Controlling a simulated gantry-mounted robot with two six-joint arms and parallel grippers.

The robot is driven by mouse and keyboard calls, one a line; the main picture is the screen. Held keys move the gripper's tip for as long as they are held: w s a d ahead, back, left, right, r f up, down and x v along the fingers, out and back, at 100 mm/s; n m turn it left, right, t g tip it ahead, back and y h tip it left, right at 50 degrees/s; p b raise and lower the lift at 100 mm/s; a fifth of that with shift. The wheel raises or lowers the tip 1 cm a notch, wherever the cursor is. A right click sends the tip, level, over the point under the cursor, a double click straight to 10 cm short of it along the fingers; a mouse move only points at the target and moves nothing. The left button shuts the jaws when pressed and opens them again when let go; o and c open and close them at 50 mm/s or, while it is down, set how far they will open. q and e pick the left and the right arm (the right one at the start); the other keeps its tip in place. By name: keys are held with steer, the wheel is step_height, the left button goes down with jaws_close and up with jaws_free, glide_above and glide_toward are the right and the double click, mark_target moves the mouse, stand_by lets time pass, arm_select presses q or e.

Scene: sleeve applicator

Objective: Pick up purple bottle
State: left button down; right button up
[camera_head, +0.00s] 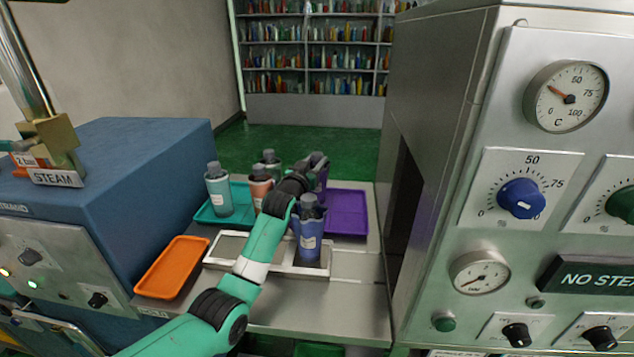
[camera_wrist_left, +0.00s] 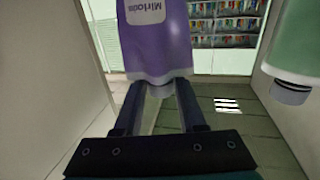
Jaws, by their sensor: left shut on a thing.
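The purple bottle (camera_wrist_left: 155,45) fills the upper middle of the left wrist view, with a white label and a grey cap (camera_wrist_left: 160,88). My left gripper (camera_wrist_left: 160,92) is shut on it at the cap end, one finger on each side. The purple bottle shows there only as a sliver (camera_head: 323,183), mostly hidden by my gripper and wrist. I cannot tell whether it touches the tray. My right gripper is not in view.
A blue bottle (camera_head: 310,245) stands in the white-framed holder (camera_head: 223,262). Teal (camera_head: 219,195), orange (camera_head: 258,188) and green (camera_head: 271,160) bottles stand left of my wrist. The purple tray (camera_head: 346,213) and orange tray (camera_head: 172,268) show bare surface. A steel machine (camera_head: 430,150) borders the right.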

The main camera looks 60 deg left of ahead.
arm_select(q)
steer(key=shift+r, duration=0.1)
steer(key=shift+r+p, duration=0.5)
steer(key=shift+r, duration=0.1)
step_height(320, 180, up, 3)
steer(key=shift+d+f+p, duration=0.1)
steer(key=shift+p, duration=0.9)
steer(key=s+d+r+p, duration=0.9)
steer(key=d+p, duration=0.1)
steer(key=shift+d+p, duration=0.3)
steer(key=shift+s, duration=0.1)
